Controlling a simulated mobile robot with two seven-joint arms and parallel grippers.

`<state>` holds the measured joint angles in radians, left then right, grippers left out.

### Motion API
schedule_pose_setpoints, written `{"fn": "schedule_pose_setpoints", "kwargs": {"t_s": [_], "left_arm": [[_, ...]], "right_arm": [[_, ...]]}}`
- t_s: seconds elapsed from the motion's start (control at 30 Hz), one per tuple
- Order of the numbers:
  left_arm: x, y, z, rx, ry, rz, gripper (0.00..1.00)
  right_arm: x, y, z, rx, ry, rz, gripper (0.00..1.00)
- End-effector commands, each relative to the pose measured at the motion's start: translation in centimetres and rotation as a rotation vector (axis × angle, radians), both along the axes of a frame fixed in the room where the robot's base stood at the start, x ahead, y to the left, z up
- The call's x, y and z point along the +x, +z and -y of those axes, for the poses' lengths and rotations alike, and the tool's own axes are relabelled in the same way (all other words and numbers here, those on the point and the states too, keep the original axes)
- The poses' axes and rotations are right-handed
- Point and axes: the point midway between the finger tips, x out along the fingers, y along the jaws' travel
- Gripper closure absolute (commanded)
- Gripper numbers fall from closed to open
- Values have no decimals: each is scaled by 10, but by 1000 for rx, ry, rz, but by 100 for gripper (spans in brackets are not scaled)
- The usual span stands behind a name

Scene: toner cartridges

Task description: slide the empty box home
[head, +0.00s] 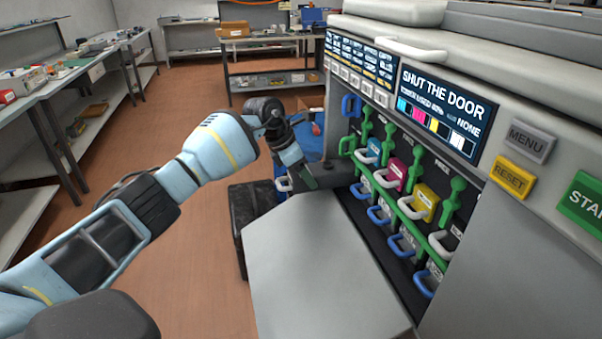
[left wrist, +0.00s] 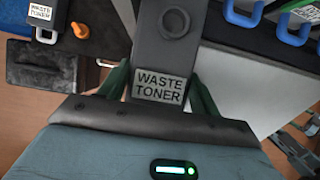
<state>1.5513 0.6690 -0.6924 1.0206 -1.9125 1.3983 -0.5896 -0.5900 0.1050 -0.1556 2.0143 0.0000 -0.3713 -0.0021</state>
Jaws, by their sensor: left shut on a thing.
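The dark grey waste toner box (head: 328,172) lies at the left end of the printer's open bay. My left gripper (head: 306,180) is shut on its near end. In the left wrist view, the green fingers (left wrist: 160,100) stand on either side of the box (left wrist: 168,45), by its "WASTE TONER" label. The box's far end runs towards the bay and out of that view, so I cannot tell how deep it sits. The printer display (head: 440,108) reads "SHUT THE DOOR".
The fold-down grey door (head: 320,265) is open below the bay. Green levers and cyan, magenta and yellow cartridges (head: 425,203) line the bay.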

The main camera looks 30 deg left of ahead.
Motion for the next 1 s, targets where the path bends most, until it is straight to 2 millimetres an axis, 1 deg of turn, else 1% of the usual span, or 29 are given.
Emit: {"fn": "schedule_pose_setpoints", "kwargs": {"t_s": [0.57, 1.0], "left_arm": [[3, 1, 3, -1, 0, 1, 87], [15, 0, 13, -1, -1, 2, 87]], "right_arm": [[-1, -2, 0, 0, 0, -2, 15], [-5, -9, 0, 0, 0, -13, 15]]}}
